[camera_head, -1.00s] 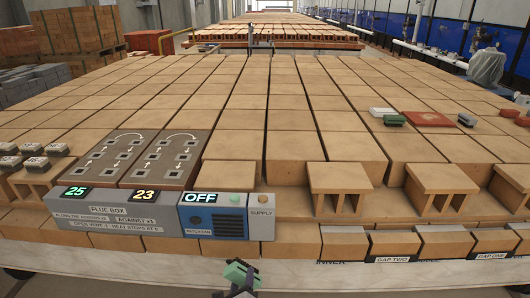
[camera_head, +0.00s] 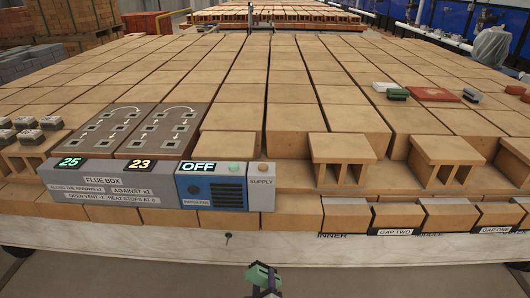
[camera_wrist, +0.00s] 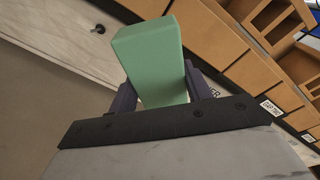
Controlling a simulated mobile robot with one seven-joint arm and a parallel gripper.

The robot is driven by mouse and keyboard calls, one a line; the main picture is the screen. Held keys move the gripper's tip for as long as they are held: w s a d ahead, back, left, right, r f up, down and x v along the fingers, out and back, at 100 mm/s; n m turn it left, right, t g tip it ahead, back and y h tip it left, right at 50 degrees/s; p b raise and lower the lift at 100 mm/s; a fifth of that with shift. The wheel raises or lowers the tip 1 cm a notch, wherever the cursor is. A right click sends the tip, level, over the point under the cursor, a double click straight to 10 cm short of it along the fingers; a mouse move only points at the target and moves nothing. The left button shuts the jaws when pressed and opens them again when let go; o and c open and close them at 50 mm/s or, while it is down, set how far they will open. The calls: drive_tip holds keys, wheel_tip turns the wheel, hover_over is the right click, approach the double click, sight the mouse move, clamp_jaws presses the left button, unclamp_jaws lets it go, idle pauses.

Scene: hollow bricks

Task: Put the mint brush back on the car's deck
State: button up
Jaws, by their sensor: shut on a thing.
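The mint brush (camera_head: 262,273) shows at the bottom middle of the head view as a pale green block. My gripper (camera_head: 266,290) is shut on it, in front of the car and outside its front edge. In the wrist view the mint brush (camera_wrist: 150,50) stands up between the dark fingers of my gripper (camera_wrist: 158,92); any bristles are hidden. The car's deck is largely covered by rows of tan bricks (camera_head: 290,88), with a pale front side (camera_head: 130,243) below.
A blue and grey flue box (camera_head: 110,180) and control panel reading OFF (camera_head: 212,192) stand along the front edge. Hollow bricks (camera_head: 340,148) stand right of them. A dark green block (camera_head: 398,94), a white block (camera_head: 384,86) and a red slab (camera_head: 436,94) lie farther back.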

drive_tip(key=shift+s+d+f, duration=0.1)
drive_tip(key=shift+d+f, duration=0.1)
drive_tip(key=shift+f, duration=0.25)
drive_tip(key=shift+d, duration=0.35)
drive_tip(key=s+f, duration=0.4)
drive_tip(key=f, duration=0.3)
drive_tip(key=shift+s+a, duration=0.4)
drive_tip(key=shift+a, duration=0.05)
